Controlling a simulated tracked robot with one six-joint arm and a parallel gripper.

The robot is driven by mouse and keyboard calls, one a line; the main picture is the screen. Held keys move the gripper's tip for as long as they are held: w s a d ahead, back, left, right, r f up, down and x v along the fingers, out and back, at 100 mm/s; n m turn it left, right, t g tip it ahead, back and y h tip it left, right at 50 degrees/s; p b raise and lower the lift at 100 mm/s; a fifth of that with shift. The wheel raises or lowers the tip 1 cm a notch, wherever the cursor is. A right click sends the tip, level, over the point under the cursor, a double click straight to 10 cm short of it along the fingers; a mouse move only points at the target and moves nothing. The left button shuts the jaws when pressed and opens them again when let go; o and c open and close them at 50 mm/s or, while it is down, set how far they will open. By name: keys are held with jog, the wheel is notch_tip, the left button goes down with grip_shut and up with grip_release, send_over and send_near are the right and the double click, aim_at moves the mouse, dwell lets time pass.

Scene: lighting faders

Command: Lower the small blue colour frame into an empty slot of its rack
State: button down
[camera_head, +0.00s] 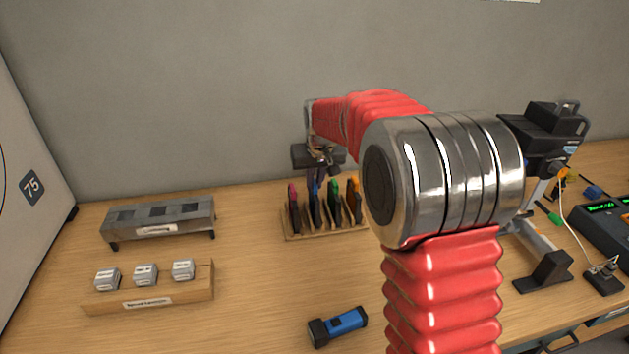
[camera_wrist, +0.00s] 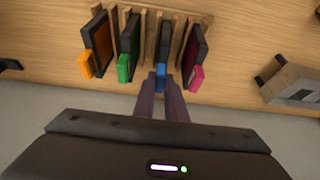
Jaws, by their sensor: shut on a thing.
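The small blue colour frame (camera_wrist: 161,77) has a dark body and a blue tab. It stands upright in the wooden rack (camera_head: 302,237), between the pink frame (camera_wrist: 197,76) and the green frame (camera_wrist: 125,68). My gripper (camera_wrist: 166,84) is shut on its blue tab from above. In the head view my gripper (camera_head: 315,180) hangs over the rack, with the blue frame (camera_head: 314,202) below it. The orange frame (camera_wrist: 95,48) stands at the other end of the row. I cannot tell whether the blue frame touches the slot bottom.
A grey metal stand (camera_head: 160,219) and a wooden block with white pieces (camera_head: 150,300) are at left. A blue torch (camera_head: 338,327) lies in front. A black device on a stand (camera_head: 545,135) is at right. The wall is close behind the rack.

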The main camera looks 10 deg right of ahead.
jog(key=shift+f, duration=0.35)
dwell(0.4)
jog(key=c, duration=1.7)
grip_release()
jog(key=shift+o, duration=0.2)
jog(key=o, duration=0.6)
jog(key=shift+r, duration=0.1)
jog(key=shift+r, duration=3.9)
jog(key=shift+f, duration=0.1)
